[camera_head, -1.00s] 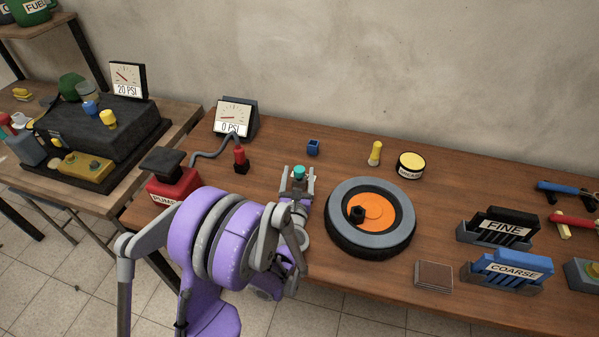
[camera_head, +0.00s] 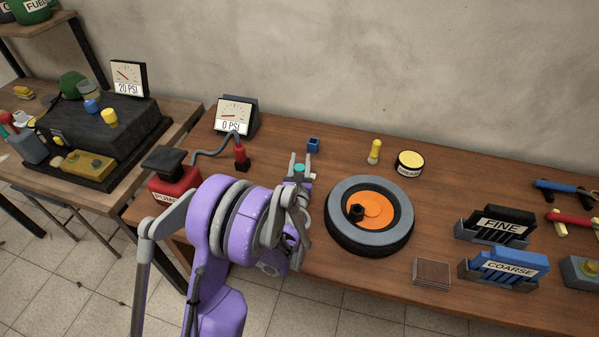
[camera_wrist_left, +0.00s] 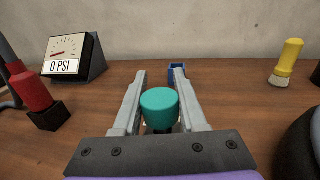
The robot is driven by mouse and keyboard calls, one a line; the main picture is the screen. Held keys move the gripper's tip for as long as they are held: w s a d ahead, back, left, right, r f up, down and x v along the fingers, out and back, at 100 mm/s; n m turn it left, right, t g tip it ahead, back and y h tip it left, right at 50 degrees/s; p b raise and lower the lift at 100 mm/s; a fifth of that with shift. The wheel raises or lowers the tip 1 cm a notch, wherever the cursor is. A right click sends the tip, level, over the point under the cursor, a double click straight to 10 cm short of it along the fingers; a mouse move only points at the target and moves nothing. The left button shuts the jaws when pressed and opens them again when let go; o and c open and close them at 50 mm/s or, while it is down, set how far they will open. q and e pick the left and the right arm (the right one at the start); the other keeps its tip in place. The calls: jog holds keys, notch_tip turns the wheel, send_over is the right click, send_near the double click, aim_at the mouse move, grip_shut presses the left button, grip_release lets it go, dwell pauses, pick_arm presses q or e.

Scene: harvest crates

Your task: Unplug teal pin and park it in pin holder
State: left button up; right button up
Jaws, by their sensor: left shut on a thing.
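The teal pin (camera_wrist_left: 160,104) is between the fingers of my left gripper (camera_head: 299,168), which is shut on it. Its round teal top also shows in the head view (camera_head: 299,169); its lower part is hidden by the gripper, so I cannot tell whether it is still plugged in. A small blue open box (camera_head: 313,145), which looks like the pin holder, stands on the table just behind the gripper. In the left wrist view the box (camera_wrist_left: 177,70) is beyond the pin, partly behind the right finger. My right gripper is not in view.
A wheel with an orange hub (camera_head: 370,215) lies close right of the gripper. A red fitting (camera_head: 241,155) on a hose stands left, near the 0 PSI gauge (camera_head: 234,117) and red pump (camera_head: 174,186). A yellow brush (camera_head: 374,151) and round tin (camera_head: 410,163) stand behind the wheel.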

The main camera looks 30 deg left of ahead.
pick_arm(q)
grip_shut()
notch_tip(320, 180, up, 10)
jog(key=p, duration=0.1)
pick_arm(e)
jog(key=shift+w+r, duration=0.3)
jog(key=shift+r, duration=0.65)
pick_arm(q)
jog(key=shift+r+p, duration=0.1)
jog(key=shift+p, duration=0.2)
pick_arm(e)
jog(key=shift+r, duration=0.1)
pick_arm(q)
jog(key=shift+r+p, duration=1.2)
jog(key=shift+r, duration=1.45)
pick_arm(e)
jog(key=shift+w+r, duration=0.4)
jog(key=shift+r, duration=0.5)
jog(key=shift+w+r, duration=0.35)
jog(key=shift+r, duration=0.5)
